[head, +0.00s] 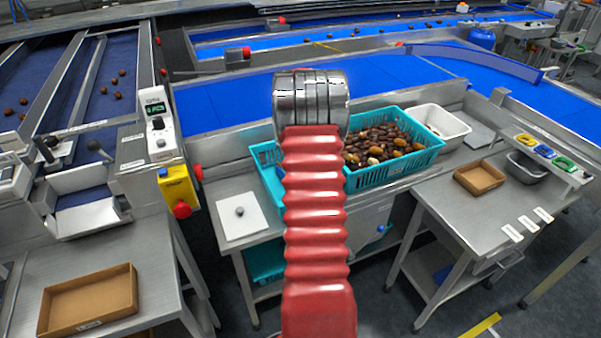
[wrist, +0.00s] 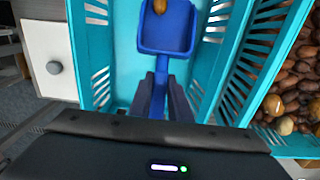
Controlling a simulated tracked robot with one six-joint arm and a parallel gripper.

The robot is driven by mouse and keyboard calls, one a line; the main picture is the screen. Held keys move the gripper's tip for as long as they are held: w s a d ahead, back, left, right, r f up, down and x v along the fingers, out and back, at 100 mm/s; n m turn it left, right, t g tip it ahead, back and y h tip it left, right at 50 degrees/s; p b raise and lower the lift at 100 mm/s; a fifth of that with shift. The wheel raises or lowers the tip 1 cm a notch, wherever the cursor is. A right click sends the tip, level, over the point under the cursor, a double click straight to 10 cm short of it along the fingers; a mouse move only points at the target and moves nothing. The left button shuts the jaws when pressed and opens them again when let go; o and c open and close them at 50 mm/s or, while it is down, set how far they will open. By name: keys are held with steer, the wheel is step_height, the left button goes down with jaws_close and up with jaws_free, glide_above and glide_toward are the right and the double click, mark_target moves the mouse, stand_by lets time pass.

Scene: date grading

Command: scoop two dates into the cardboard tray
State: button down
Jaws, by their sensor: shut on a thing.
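In the wrist view, my gripper (wrist: 163,92) is shut on the handle of a blue scoop (wrist: 166,38). The scoop is over or inside a teal crate (wrist: 100,62), which looks otherwise empty. One brown date (wrist: 160,6) shows at the scoop's far end, cut by the picture edge; it seems to lie in the pan. Many dates (head: 385,143) fill the right teal crate (head: 408,168). One cardboard tray (head: 88,300) is at lower left and a smaller one (head: 479,177) at right; both look empty. In the head view my arm hides the gripper.
A white plate with a grey knob (head: 240,212) lies left of the crates. A white bin (head: 440,122) stands behind right. A yellow control box (head: 178,187) stands between the left bench and the crates. Blue belts run behind.

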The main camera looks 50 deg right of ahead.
steer(key=shift+w+d+f+t+h, duration=0.15)
steer(key=shift+f+t+h, duration=0.1)
steer(key=shift+f+t, duration=0.3)
steer(key=shift+w+d+f+t+h, duration=0.1)
steer(key=shift+w+f+t+h, duration=0.2)
steer(key=shift+f, duration=0.45)
steer(key=shift+w+d+f+t+h, duration=0.1)
steer(key=shift+f+t+h, duration=0.15)
steer(key=shift+f+t, duration=0.35)
steer(key=shift+s+a+f+t+h, duration=0.2)
steer(key=shift+f+t+h, duration=0.2)
steer(key=shift+t, duration=0.25)
steer(key=shift+s+f+t+h, duration=0.3)
steer(key=shift+f+t+h, duration=0.25)
steer(key=shift+t, duration=0.35)
steer(key=shift+r, duration=0.25)
steer(key=shift+r, duration=7.2)
